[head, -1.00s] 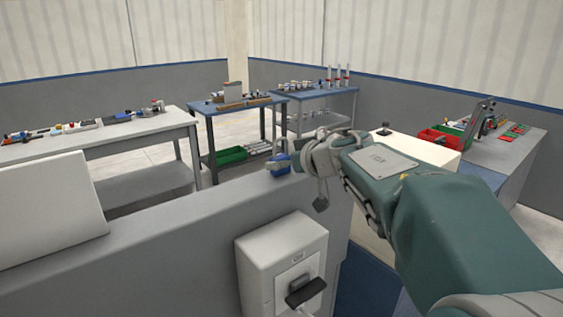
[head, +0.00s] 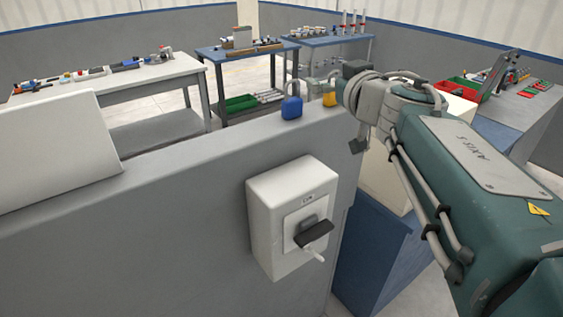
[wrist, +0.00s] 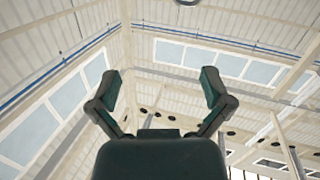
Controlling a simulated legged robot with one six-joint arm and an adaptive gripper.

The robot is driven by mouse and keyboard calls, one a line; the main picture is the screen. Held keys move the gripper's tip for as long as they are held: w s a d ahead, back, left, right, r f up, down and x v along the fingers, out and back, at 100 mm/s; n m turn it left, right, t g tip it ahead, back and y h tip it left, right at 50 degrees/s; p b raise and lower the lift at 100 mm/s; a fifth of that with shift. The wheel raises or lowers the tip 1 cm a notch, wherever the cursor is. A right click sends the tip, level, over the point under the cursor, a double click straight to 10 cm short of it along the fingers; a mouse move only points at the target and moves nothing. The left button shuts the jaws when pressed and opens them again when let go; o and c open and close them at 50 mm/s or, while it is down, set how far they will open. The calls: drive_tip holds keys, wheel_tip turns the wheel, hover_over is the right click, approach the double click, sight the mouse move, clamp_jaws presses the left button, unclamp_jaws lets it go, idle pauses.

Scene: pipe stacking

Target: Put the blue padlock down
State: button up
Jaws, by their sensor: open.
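The blue padlock (head: 291,107) stands upright on top of the grey wall (head: 190,150), near its right end, with nothing holding it. My gripper is open and empty in the wrist view (wrist: 158,92), its two fingers spread apart against the ceiling and upper walls. In the head view my arm's wrist is right of the padlock and apart from it; the fingertips cannot be made out there.
A yellow padlock (head: 329,99) stands just right of the blue one on the wall top. A white switch box (head: 262,225) with a dark handle is on the wall's front. A white panel (head: 50,150) is at left. Tables with parts (head: 150,75) stand behind.

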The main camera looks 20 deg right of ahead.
drive_tip(key=s+a+f+g, duration=0.3)
drive_tip(key=s+f, duration=0.3)
drive_tip(key=f, duration=0.2)
drive_tip(key=s+a+f+m+g, duration=0.1)
drive_tip(key=s+a+f+g, duration=0.2)
drive_tip(key=s+f, duration=0.4)
drive_tip(key=s+a+f+m+g+h, duration=0.1)
drive_tip(key=s+a+f+g, duration=0.2)
drive_tip(key=s+f+g, duration=0.2)
wheel_tip(320, 180, down, 4)
drive_tip(key=shift+s+a+r+g, duration=0.15)
drive_tip(key=shift+s+a+g, duration=0.15)
drive_tip(key=shift+s, duration=0.45)
